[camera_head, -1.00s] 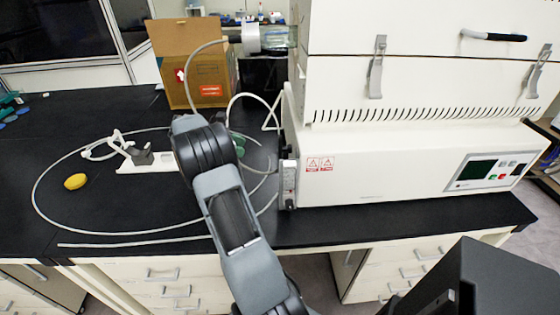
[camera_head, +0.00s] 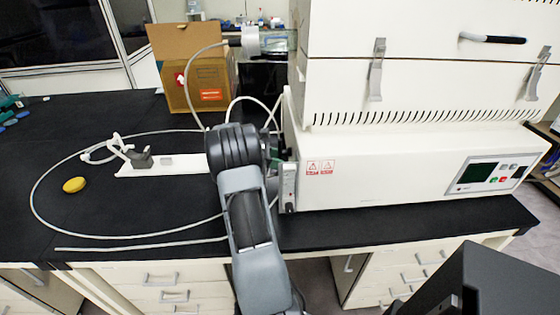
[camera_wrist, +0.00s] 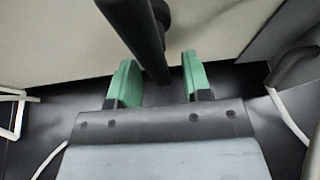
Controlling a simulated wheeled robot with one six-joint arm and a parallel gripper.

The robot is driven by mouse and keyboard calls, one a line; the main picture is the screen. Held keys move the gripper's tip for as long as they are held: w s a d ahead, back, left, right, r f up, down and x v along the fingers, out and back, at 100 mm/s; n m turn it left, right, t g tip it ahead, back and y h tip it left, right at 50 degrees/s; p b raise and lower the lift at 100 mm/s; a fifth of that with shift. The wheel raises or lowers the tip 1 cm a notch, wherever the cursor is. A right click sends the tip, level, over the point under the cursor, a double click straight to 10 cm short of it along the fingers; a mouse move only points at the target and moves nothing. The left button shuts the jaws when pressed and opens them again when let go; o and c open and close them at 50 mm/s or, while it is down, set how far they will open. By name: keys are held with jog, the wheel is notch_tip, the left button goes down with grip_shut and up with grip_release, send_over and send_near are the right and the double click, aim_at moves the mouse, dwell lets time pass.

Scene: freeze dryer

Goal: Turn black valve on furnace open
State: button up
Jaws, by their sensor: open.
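The furnace (camera_head: 400,160) is a large cream box on the right of the bench in the head view. In the wrist view, my gripper (camera_wrist: 159,63) is open, with its green fingers apart near the furnace's pale wall (camera_wrist: 60,40). A black bar-shaped part (camera_wrist: 140,30), which looks like the valve, reaches down between the fingers, with gaps visible on both sides. I cannot tell how far its handle is turned. In the head view, my arm hides most of the gripper and the black part; only a bit of green finger shows beside the furnace's left side.
A flow-meter panel (camera_head: 289,187) is on the furnace's left end. A white tube (camera_head: 130,236) loops over the black bench (camera_head: 130,210). A white stand (camera_head: 165,165), a yellow object (camera_head: 74,185) and a cardboard box (camera_head: 188,80) are to the left.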

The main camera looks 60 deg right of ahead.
jog(key=shift+s+d+f, duration=0.2)
jog(key=shift+s, duration=0.15)
jog(key=shift+c, duration=0.4)
grip_shut()
